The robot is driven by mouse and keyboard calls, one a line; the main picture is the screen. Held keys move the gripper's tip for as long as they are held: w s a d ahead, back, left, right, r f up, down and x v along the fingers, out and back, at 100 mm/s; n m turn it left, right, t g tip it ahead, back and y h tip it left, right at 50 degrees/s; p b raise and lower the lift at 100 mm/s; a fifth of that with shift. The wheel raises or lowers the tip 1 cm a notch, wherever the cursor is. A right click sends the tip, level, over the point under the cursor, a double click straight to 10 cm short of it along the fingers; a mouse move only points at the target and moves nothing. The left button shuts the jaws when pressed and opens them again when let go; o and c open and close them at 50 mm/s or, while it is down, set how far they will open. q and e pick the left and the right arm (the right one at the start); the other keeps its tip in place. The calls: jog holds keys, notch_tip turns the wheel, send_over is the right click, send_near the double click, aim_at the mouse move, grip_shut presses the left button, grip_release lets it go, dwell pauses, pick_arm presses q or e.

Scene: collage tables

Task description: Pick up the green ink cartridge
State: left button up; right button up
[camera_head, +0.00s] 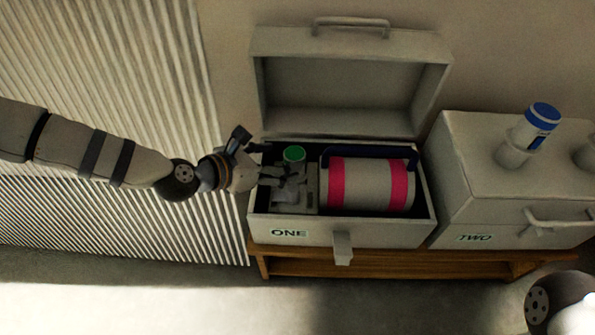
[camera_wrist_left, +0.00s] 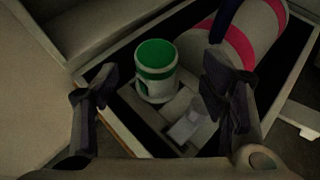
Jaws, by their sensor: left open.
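The green ink cartridge (camera_head: 294,154) has a green top and stands in the left part of the open box labelled ONE (camera_head: 315,234). In the left wrist view the cartridge (camera_wrist_left: 156,72) shows a white body with a green band. My left gripper (camera_head: 272,162) reaches into the box from the left, beside the cartridge. In the left wrist view its two fingers (camera_wrist_left: 160,95) are spread apart, with the cartridge between and beyond them. Nothing is held. The cartridge's lower part is partly hidden in the head view. My right gripper is not visible.
A white cylinder with pink bands (camera_head: 368,184) and a dark handle lies right of the cartridge. The box's raised lid (camera_head: 345,80) stands behind. Closed box TWO (camera_head: 520,185), with a blue-capped cartridge (camera_head: 535,125) on top, is to the right. A wooden table (camera_head: 390,263) supports box ONE.

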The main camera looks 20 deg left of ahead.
aim_at(290, 156)
pick_arm(q)
jog(key=x, duration=0.2)
jog(key=b+x, duration=0.1)
jog(key=x, duration=0.2)
jog(key=shift+w+a+f, duration=0.1)
jog(key=shift+w+f, duration=0.15)
jog(key=shift+w, duration=0.4)
grip_shut()
